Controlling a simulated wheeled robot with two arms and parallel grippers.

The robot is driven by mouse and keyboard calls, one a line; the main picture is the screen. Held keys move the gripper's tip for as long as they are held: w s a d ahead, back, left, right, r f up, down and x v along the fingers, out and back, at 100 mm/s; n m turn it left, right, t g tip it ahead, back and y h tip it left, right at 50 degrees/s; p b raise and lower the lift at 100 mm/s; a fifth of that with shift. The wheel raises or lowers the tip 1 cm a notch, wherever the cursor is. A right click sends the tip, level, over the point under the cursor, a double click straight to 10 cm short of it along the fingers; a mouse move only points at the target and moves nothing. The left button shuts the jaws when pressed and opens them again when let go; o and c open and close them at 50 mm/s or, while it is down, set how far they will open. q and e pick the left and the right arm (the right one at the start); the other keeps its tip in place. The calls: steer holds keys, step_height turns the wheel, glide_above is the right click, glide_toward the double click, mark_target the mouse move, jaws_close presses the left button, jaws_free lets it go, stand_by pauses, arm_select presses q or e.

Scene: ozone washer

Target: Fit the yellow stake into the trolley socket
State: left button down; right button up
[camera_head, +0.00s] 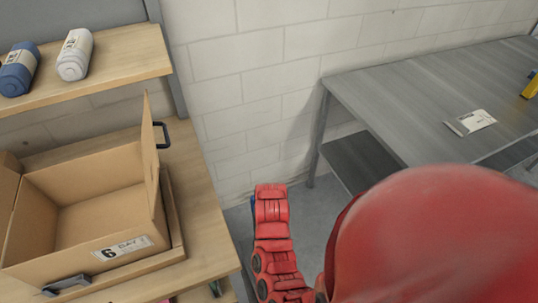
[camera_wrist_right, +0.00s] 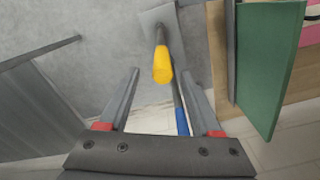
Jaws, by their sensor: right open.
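A yellow cylindrical end, likely of the yellow stake (camera_wrist_right: 162,64), shows in the right wrist view between the fingertips of my right gripper (camera_wrist_right: 161,75). The gripper is open, with a gap on both sides of the yellow piece; I cannot tell how far beyond the fingers it is. A dark rod with a blue section (camera_wrist_right: 182,121) runs beside it, and a pale grey plate (camera_wrist_right: 158,22) is behind its top. I cannot make out the trolley socket. My left gripper is not in view. My red arm covers the lower middle of the head view.
An open cardboard box (camera_head: 128,249) sits on a wooden shelf at left, below rolls (camera_head: 75,54) on an upper shelf. A grey table (camera_head: 400,95) at right holds a label card (camera_head: 470,122) and a yellow object (camera_head: 531,88). A green panel (camera_wrist_right: 268,65) stands right of the gripper.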

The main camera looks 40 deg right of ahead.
steer(key=shift+s+a+f+p, duration=0.15)
steer(key=shift+s+f+p, duration=0.05)
steer(key=shift+f+p, duration=0.35)
steer(key=shift+a+f+p, duration=0.15)
steer(key=shift+f+p, duration=0.7)
steer(key=shift+f, duration=1.25)
jaws_close()
steer(key=shift+w, duration=0.1)
